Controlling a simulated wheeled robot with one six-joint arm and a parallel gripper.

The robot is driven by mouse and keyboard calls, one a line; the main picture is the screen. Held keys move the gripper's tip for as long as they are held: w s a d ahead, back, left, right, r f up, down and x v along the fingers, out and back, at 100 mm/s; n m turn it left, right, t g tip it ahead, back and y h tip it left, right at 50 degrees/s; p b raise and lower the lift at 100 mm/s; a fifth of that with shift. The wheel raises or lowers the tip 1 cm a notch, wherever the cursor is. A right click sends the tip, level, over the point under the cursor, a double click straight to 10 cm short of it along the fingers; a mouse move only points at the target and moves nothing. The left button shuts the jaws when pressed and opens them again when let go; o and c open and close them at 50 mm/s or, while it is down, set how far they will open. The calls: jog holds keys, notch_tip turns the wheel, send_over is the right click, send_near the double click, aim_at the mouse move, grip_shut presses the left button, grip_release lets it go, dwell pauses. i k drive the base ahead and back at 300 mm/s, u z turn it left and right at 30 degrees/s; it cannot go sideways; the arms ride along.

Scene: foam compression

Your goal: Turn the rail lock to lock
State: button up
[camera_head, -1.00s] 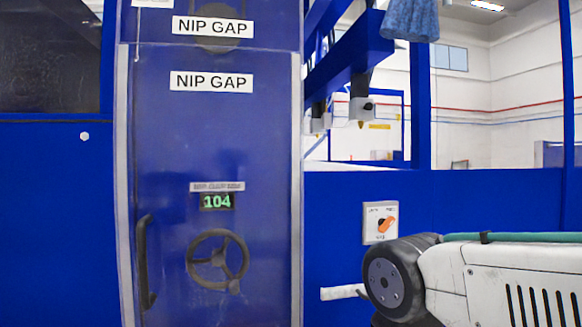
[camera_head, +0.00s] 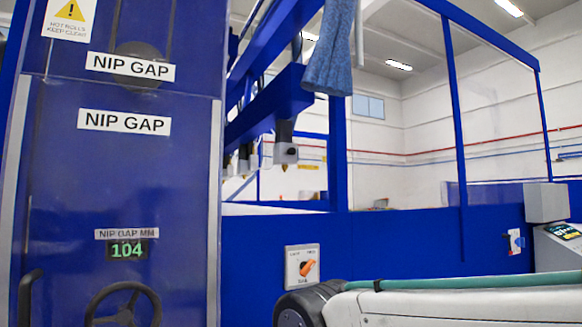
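An orange rotary knob (camera_head: 307,268) sits on a small white plate (camera_head: 290,270) on the blue panel, right of the blue door. The plate's lettering is too small to read, so I cannot tell for sure that it is the rail lock. The knob's handle is tilted, its right end higher. My arm crosses the lower right of the view, just below the plate. My gripper is out of the picture.
The blue door carries NIP GAP labels (camera_head: 124,122), a display (camera_head: 127,250) reading 104 and a dark handwheel (camera_head: 123,308). A blue cloth (camera_head: 328,50) hangs above. A red switch (camera_head: 515,241) and a grey console (camera_head: 562,245) stand at the right.

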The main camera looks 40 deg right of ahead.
aim_at(304, 267)
jog(key=z, duration=0.05)
jog(key=k, duration=0.5)
jog(key=u, duration=0.75)
jog(key=i, duration=0.8)
jog(key=z, duration=0.65)
